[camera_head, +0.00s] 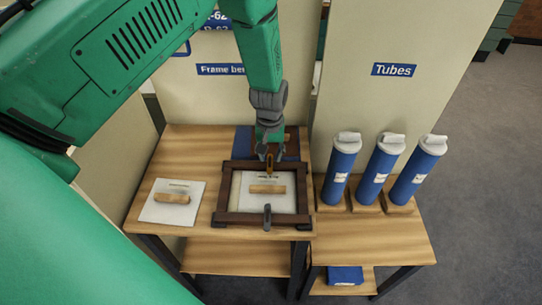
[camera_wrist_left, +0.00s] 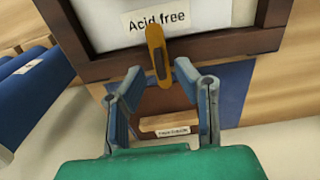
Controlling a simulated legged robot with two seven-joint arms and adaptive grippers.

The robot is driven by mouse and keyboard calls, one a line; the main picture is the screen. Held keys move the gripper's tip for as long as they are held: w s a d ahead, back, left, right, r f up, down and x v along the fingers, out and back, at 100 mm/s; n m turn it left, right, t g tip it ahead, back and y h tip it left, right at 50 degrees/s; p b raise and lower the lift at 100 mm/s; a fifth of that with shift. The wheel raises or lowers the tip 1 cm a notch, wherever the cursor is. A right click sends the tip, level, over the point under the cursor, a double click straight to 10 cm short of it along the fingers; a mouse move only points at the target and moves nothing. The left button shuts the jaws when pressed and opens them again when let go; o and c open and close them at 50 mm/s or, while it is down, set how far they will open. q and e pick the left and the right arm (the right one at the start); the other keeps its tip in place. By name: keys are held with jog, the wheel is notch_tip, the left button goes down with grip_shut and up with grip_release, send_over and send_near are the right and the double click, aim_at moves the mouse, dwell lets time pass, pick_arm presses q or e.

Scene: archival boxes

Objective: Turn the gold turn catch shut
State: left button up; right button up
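The gold turn catch (camera_head: 270,166) sits on the far rail of a dark wooden frame (camera_head: 222,200) on the table. In the left wrist view the catch (camera_wrist_left: 157,52) lies across the rail, slightly tilted, one end over the white panel marked "Acid free" (camera_wrist_left: 120,22). My left gripper (camera_head: 269,153) is above the far rail. In the wrist view its fingers (camera_wrist_left: 170,80) are open, one on each side of the catch's lower end, with gaps between; whether either touches is unclear. My right gripper is not in view.
A grey catch (camera_head: 267,217) is on the frame's near rail. A wooden handle (camera_head: 268,189) lies on the panel inside. A white board with a wooden handle (camera_head: 172,212) lies left. Several blue tubes (camera_head: 377,170) stand right. A blue mat (camera_head: 243,140) is behind the frame.

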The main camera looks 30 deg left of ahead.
aim_at(270, 157)
pick_arm(q)
notch_tip(270, 157, up, 11)
dwell(0.3)
jog(key=shift+w+f, duration=0.1)
dwell(0.4)
